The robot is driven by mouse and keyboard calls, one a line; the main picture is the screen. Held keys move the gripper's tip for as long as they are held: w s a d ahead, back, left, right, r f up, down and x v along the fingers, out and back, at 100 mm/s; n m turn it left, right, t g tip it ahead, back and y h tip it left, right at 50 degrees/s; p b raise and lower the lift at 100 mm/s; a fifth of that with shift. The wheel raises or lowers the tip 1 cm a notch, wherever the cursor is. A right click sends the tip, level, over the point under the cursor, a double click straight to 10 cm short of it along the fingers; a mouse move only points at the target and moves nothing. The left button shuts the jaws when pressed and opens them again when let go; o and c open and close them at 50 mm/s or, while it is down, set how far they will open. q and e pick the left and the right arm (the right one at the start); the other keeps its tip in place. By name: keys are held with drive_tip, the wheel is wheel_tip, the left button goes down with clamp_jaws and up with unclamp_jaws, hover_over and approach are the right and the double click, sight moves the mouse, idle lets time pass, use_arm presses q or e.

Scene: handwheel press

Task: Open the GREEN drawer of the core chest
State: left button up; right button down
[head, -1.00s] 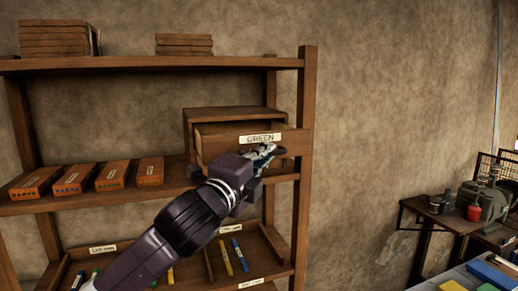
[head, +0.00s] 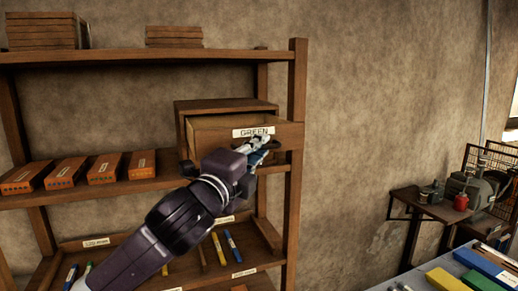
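The core chest (head: 222,105) is a wooden box on the middle shelf at its right end. Its drawer (head: 215,128), with a white label reading GREEN, stands pulled out, with a gap showing behind its front. My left gripper (head: 262,146) is at the drawer's front, just below the label and over the place of the pull. The fingers look closed around there, but the pull itself is hidden by them. I cannot tell for sure if they grip it. My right gripper is not in view.
Several orange boxes (head: 103,168) lie on the middle shelf to the left. The lower shelf has trays with coloured sticks (head: 233,245). The shelf's right post (head: 295,160) stands beside the drawer.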

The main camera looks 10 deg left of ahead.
use_arm(q)
drive_tip(key=v, duration=0.7)
drive_tip(key=shift+s, duration=0.2)
drive_tip(key=shift+f, duration=0.1)
